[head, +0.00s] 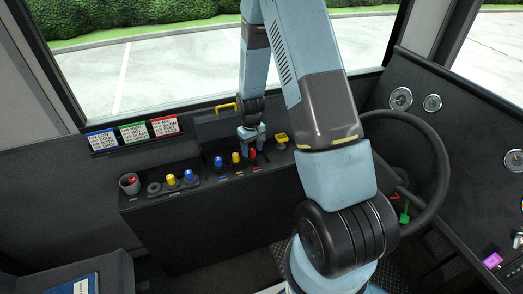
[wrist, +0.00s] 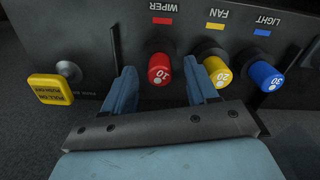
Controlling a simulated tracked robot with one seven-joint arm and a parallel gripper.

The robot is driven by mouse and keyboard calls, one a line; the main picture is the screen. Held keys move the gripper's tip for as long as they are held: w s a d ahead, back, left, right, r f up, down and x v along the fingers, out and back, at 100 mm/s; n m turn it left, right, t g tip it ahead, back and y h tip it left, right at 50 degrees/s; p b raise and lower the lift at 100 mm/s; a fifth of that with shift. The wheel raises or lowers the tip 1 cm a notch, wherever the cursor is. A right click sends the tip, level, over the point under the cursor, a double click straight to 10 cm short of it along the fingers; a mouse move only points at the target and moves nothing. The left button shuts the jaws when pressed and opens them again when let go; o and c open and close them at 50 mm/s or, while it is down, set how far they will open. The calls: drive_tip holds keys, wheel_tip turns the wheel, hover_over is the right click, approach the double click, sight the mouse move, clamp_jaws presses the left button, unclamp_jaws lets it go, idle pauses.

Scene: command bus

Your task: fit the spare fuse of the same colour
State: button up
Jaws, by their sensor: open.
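In the wrist view a red fuse (wrist: 160,70) marked 10 stands under the WIPER label. A yellow fuse (wrist: 216,72) marked 20 is under FAN, and a blue fuse (wrist: 265,75) marked 30 under LIGHT. My gripper (wrist: 161,76) is open, with one finger on each side of the red fuse; whether they touch it I cannot tell. In the head view my gripper (head: 250,133) is above the red fuse (head: 252,154).
A round holder with red in it (head: 130,182) is at the console's left end. A yellow pull knob (wrist: 50,90) is beside the fuse row; it also shows in the head view (head: 281,138). Blue, green and red label cards (head: 132,132) are below the window. The steering wheel (head: 440,165) is at right.

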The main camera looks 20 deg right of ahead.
drive_tip(key=s+r, duration=1.1)
drive_tip(key=s, duration=0.3)
drive_tip(key=shift+r, duration=0.2)
idle(0.3)
drive_tip(key=s+r+m+t, duration=0.2)
drive_tip(key=s+r+t, duration=0.1)
drive_tip(key=r, duration=1.6)
drive_tip(key=s+r+m+t, duration=0.1)
drive_tip(key=s+r+t, duration=0.1)
drive_tip(key=s+r, duration=0.9)
drive_tip(key=shift+s+r+t, duration=0.15)
drive_tip(key=shift+r+t, duration=0.15)
drive_tip(key=shift+r, duration=0.45)
drive_tip(key=shift+c, duration=0.5)
